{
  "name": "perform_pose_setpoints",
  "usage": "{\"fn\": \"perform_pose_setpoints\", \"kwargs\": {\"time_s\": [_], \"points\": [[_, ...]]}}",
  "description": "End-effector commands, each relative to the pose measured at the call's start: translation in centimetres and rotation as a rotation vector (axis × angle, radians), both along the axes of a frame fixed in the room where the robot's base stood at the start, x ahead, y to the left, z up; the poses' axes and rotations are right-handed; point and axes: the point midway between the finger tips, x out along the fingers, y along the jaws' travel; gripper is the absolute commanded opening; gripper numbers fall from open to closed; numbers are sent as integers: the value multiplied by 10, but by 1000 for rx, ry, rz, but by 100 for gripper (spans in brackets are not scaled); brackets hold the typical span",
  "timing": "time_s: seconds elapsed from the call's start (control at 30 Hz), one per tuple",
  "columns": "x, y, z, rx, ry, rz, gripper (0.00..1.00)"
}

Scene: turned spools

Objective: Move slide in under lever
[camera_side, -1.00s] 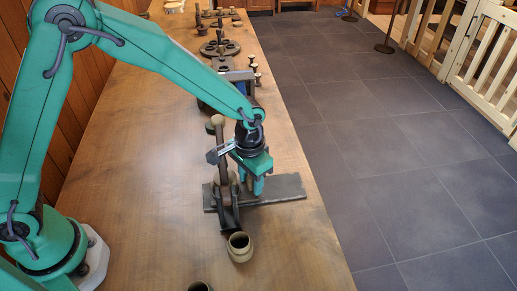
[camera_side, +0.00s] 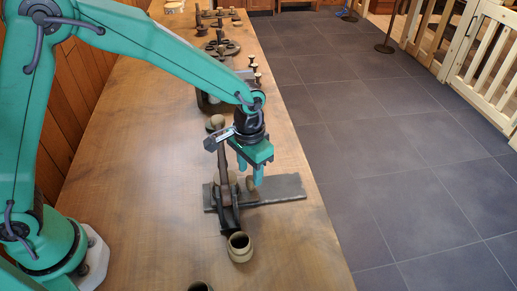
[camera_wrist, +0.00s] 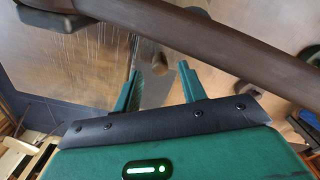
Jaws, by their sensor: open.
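The slide (camera_side: 280,190) is a dark grey flat bar lying across the bench top. A small tan knob (camera_side: 250,184) stands near its middle. The lever (camera_side: 222,162) is a long brown bar with a round tan knob at its far end, set in a black bracket over the slide's left part. It also crosses the top of the wrist view (camera_wrist: 220,45), close to my fingers. My gripper (camera_side: 250,178) is open and points down over the slide, to the right of the lever. Its two green fingertips also show in the wrist view (camera_wrist: 160,68), apart with nothing clearly held between them.
Several dark turned parts stand farther back along the bench. The bench's right edge drops to a grey tiled floor. Bench space to the left is clear.

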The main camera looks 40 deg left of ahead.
Motion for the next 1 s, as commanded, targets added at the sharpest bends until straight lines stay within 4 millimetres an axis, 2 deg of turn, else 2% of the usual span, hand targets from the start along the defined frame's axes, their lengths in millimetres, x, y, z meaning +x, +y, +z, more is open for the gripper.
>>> {"fn": "perform_pose_setpoints", "kwargs": {"time_s": [0.5, 0.87, 1.0], "points": [[0, 0, 28, 0, -1, 0, 41], [0, 0, 31, 0, 0, 0, 41], [0, 0, 31, 0, 0, 0, 14]]}}
